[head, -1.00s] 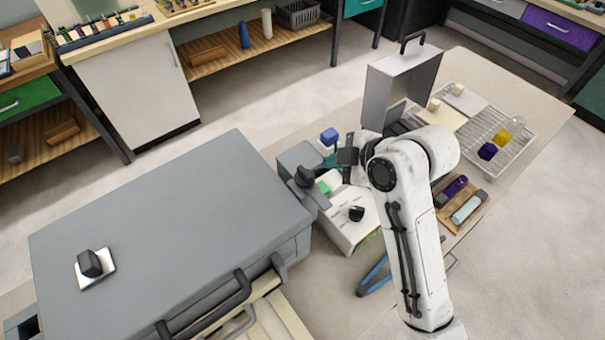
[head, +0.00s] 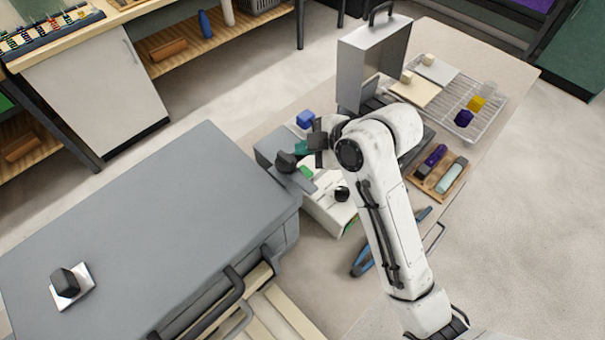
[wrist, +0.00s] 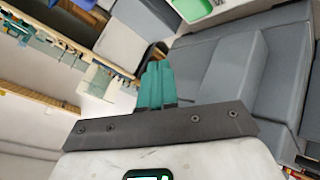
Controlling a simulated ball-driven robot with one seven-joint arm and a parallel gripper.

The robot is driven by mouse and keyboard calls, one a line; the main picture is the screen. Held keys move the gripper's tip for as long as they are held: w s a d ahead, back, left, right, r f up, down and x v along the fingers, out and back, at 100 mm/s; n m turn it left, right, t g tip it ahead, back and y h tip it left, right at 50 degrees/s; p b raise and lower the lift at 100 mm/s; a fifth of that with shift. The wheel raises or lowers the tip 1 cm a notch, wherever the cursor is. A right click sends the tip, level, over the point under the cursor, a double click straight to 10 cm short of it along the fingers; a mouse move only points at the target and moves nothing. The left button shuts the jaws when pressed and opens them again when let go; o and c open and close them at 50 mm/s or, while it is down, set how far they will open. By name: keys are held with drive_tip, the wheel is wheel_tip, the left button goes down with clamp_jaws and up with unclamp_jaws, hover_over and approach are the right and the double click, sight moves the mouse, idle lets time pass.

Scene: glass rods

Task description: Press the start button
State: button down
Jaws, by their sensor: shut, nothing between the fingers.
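A small grey and white machine (head: 325,208) stands on the bench beside the large grey box. A green button (head: 306,172) shows on its top; a green rectangle in a pale surround (wrist: 192,8) at the top edge of the wrist view looks like the same button. My gripper (head: 301,148) is just behind the green button in the head view, and the arm partly hides it. Its teal fingers (wrist: 155,85) are together and empty in the wrist view. I cannot tell the height of the fingertips above the machine.
The large grey box (head: 150,220) fills the left. A black knob (head: 285,162) and another dark knob (head: 341,193) are near the fingers. An upright metal case (head: 375,60) and a wire rack (head: 485,115) stand farther back.

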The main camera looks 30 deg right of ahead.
sight(306, 169)
drive_tip(key=shift+f+b, duration=1.9)
drive_tip(key=shift+f, duration=1.05)
drive_tip(key=shift+f, duration=0.15)
drive_tip(key=shift+f, duration=0.25)
drive_tip(key=shift+f+b, duration=0.5)
idle(0.6)
drive_tip(key=shift+r+p, duration=0.85)
drive_tip(key=shift+r, duration=0.1)
wheel_tip(306, 169, up, 5)
drive_tip(key=p, duration=0.4)
